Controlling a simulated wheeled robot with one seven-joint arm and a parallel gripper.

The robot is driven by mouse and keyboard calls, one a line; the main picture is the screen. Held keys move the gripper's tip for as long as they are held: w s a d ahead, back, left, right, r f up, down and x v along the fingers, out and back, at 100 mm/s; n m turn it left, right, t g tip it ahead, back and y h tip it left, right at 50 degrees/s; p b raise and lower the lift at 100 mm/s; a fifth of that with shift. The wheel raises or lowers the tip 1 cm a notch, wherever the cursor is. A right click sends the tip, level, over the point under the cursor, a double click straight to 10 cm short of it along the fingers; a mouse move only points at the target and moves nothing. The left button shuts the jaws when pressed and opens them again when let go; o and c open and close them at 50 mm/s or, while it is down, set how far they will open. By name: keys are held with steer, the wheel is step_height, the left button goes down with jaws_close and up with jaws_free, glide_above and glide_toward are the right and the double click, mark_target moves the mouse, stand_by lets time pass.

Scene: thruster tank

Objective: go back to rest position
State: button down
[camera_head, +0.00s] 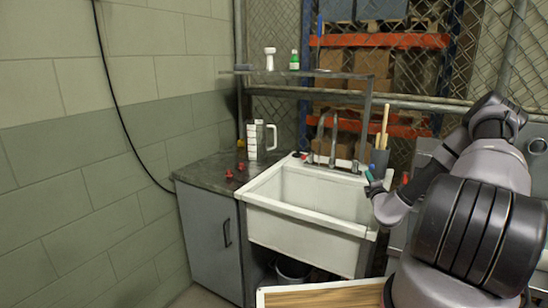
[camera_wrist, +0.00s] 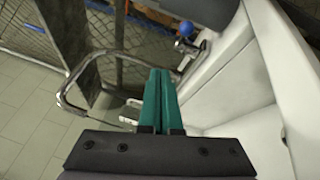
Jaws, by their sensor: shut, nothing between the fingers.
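My gripper (camera_wrist: 158,98) shows in the wrist view with its two teal fingers shut together and nothing between them. In the head view my gripper (camera_head: 370,177) is at the right end of the white sink (camera_head: 263,203), near its back right corner. My arm reaches in from the right side of that view. The wrist view shows the white sink basin (camera_wrist: 225,85) to the right of the fingers and the curved metal faucet (camera_wrist: 75,82) to their left. A blue tap knob (camera_wrist: 185,29) is beyond the fingertips.
A dark counter (camera_head: 205,171) left of the sink holds a clear measuring jug (camera_head: 252,142) and red knobs (camera_head: 229,174). A dark cup with wooden handles (camera_head: 380,160) stands behind my gripper. A shelf (camera_head: 300,73) holds small bottles. A wooden board (camera_head: 325,297) lies in front.

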steer(key=s+a+r+n+g+y, duration=0.3)
steer(key=a+r+n+g+y, duration=0.1)
steer(key=a+r+n+y, duration=0.65)
steer(key=s+a+r+n+g+y, duration=0.35)
steer(key=a+r+n+y, duration=0.35)
steer(key=a+r+n, duration=0.55)
steer(key=s+a+r+n+g+h, duration=0.3)
steer(key=s+n+g, duration=0.2)
steer(key=s+n, duration=0.4)
steer(key=s+a+r+n+g+h, duration=0.3)
steer(key=s+a+n+g, duration=0.15)
steer(key=s+n, duration=0.5)
steer(key=s+d+r+n+t+h, duration=0.5)
steer(key=s+d+r+n+h, duration=0.2)
steer(key=s+d, duration=0.3)
steer(key=s, duration=0.2)
steer(key=shift+s+d+r, duration=0.2)
steer(key=shift+s+r, duration=0.05)
steer(key=shift+s, duration=0.1)
